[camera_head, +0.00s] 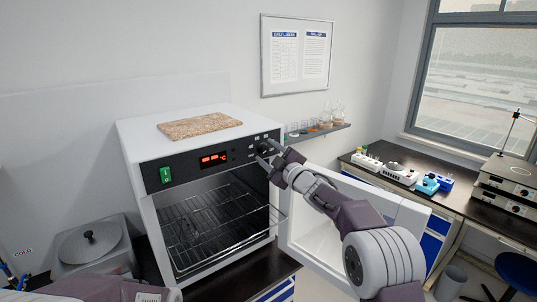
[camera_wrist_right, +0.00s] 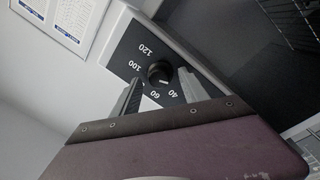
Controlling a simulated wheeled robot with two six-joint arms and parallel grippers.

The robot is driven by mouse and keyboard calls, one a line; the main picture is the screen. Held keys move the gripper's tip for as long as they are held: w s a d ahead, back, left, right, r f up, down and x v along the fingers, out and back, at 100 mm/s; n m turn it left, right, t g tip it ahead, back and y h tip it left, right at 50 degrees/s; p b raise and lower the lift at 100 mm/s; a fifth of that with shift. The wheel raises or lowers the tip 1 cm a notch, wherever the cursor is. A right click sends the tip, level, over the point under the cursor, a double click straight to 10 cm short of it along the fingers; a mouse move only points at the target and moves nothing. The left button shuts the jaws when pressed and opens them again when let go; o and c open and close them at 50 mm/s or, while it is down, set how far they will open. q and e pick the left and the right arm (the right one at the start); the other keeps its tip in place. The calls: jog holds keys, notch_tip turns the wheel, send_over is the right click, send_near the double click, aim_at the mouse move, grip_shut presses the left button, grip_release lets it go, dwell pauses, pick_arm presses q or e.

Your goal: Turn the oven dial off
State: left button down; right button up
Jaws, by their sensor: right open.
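The oven (camera_head: 130,140) is a white box with a black front panel, a lit red display (camera_head: 214,159) and a green switch (camera_head: 165,174). Its door (camera_head: 318,240) stands open to the right, and wire racks (camera_head: 205,220) show inside. The round black dial (camera_wrist_right: 159,73) sits on the panel among the printed numbers 40, 60, 100 and 120. My right gripper (camera_wrist_right: 158,88) is open, with one finger on each side of the dial; I cannot tell whether they touch it. In the head view the right gripper (camera_head: 268,154) is at the panel's right end and partly hides the dial. My left gripper is out of view.
A brown board (camera_head: 200,125) lies on the oven top. A wall shelf (camera_head: 318,132) with glassware is behind to the right. A dark bench (camera_head: 455,195) with lab devices stands at the right. A grey lidded pot (camera_head: 90,244) is at the left.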

jog(key=shift+s+d+f, duration=0.1)
jog(key=shift+d, duration=0.05)
jog(key=b+v, duration=0.4)
jog(key=v, duration=0.4)
jog(key=shift+s, duration=0.35)
jog(key=shift+d, duration=0.1)
